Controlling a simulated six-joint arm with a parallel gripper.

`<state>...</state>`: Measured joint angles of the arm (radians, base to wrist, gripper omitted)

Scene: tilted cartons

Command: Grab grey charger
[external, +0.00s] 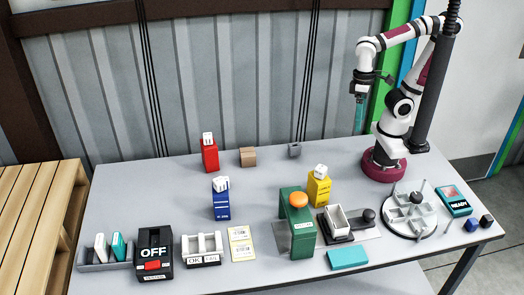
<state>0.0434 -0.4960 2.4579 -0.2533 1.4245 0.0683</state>
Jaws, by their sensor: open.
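A small dark grey block (294,150) stands at the back middle of the table, with a notch in its top; it looks like the grey charger, but it is too small to be sure. My gripper (359,128) hangs pointing down at the back right, above the table and to the right of the grey block, well apart from it. It is open, and nothing shows between its fingers, though they are small here.
A brown block (248,157) and a red carton (210,155) stand left of the grey block. A yellow carton (318,188) and a blue carton (221,202) stand nearer the front. A green stand with an orange button (297,228) is front centre.

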